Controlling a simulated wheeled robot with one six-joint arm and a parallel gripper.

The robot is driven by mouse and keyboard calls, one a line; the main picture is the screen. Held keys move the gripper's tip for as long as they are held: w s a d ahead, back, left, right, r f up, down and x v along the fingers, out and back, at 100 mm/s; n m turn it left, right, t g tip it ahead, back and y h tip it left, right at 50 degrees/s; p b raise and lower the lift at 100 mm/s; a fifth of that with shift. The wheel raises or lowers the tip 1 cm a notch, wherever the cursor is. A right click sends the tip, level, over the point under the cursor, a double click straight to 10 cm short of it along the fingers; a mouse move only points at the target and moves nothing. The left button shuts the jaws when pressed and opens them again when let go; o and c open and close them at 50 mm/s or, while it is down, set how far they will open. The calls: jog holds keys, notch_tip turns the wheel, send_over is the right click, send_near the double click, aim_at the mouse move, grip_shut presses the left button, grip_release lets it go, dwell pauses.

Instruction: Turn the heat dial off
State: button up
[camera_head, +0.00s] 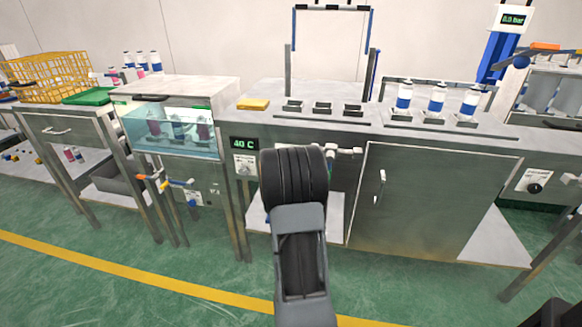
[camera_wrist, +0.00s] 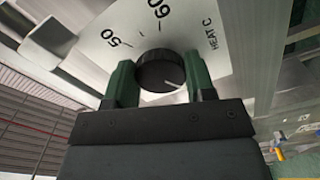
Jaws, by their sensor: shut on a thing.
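The heat dial (camera_wrist: 160,70) is a round black knob with a thin white mark, on a white plate (camera_wrist: 210,45) printed "50", "60" and "HEAT C". In the wrist view the mark points down and to the right, away from those numbers. My gripper (camera_wrist: 160,82) has its two green fingers on either side of the knob and is shut on it. In the head view my arm hides the gripper and whatever it holds. A green display (camera_head: 244,143) on the metal bench front reads "40 C", with a small white plate below it.
A glass-fronted water bath (camera_head: 172,135) with bottles inside stands to the left. A grey cabinet door (camera_head: 430,205) with a handle is to the right. Several blue-banded bottles stand on the bench top. Green floor lies in front.

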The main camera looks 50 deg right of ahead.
jog(key=shift+s+d, duration=0.15)
jog(key=o, duration=0.6)
jog(key=shift+s+d, duration=0.1)
jog(key=o, duration=0.3)
jog(key=shift+w+a, duration=0.2)
jog(key=p+v, duration=0.2)
jog(key=v, duration=1.2)
jog(key=shift+w, duration=0.1)
